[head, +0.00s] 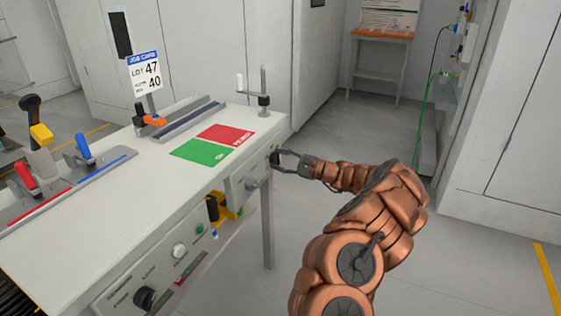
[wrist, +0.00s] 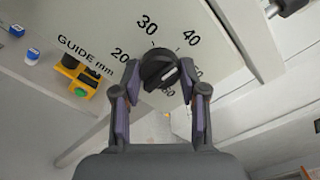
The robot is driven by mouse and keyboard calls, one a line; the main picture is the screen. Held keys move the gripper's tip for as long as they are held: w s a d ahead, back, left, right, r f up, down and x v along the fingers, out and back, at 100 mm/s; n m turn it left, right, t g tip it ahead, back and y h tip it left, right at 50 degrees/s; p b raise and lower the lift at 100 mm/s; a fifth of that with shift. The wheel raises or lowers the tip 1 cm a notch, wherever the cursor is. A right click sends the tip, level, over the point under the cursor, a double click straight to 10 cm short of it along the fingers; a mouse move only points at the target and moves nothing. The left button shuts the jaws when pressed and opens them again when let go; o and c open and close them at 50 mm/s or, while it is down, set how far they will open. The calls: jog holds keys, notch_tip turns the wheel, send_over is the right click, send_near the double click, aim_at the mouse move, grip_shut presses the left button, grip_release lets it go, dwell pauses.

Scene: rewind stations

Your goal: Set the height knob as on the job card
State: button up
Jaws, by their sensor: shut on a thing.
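The black knob (wrist: 159,68) on the front panel sits between the two fingers of my gripper (wrist: 162,82), which is shut on it. The dial around it reads "GUIDE mm" with 20, 30, 40, 50 and 60. The knob's white mark lies on its right part, on the 50 side; its exact setting is unclear. In the head view my gripper (head: 281,160) meets the panel at the bench's right end. The job card (head: 145,72) stands above the bench and shows LOT 47 and 40 beside small text I cannot read clearly.
The white bench (head: 100,190) carries a green and red mat (head: 203,151) and a crank post (head: 263,100). Floor right of the bench is clear.

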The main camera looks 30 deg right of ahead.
jog(key=shift+f, duration=0.1)
jog(key=o, duration=1.1)
jog(key=shift+o, duration=0.2)
jog(key=v, duration=1.2)
